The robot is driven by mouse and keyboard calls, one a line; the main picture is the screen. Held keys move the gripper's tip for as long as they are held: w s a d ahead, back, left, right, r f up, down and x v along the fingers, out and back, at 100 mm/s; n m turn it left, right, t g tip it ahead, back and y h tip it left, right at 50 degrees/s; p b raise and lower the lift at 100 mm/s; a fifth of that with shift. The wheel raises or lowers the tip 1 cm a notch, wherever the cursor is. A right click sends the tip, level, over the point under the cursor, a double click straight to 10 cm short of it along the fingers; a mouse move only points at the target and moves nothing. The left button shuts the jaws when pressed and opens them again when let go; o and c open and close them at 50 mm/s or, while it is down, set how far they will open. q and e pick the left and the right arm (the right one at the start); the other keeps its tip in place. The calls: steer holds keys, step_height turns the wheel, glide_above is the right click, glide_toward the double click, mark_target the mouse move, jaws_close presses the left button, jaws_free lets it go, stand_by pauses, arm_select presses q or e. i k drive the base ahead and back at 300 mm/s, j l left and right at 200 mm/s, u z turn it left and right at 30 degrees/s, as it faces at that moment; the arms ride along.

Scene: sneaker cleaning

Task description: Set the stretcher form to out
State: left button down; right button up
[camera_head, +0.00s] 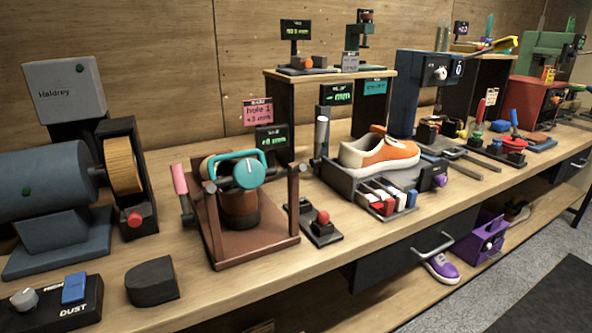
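A brown stretcher stand (255,244) sits on the bench left of centre. It carries a round brown form (239,206), a teal dial (249,173) and a teal curved handle (232,155). A lever with a pink handle (180,179) rises at its left side. A small black display (272,137) behind it shows green figures that seem to read 0 mm. A pink note (258,112) above it reads "hole 1" and a figure in mm. I cannot tell from the picture whether the form is in or out. Neither gripper is in view.
A button box with a red knob (323,217) stands right of the stand. An orange and white sneaker (379,152) rests on a dark holder farther right. A grey motor with a brush wheel (123,165) and a black block (152,282) stand left. Bare bench lies along the front edge.

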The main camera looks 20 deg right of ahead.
mark_target(223, 180)
steer(key=z, duration=0.15)
steer(key=i+l+u, duration=0.1)
steer(key=l+u, duration=0.95)
steer(key=i+l, duration=0.05)
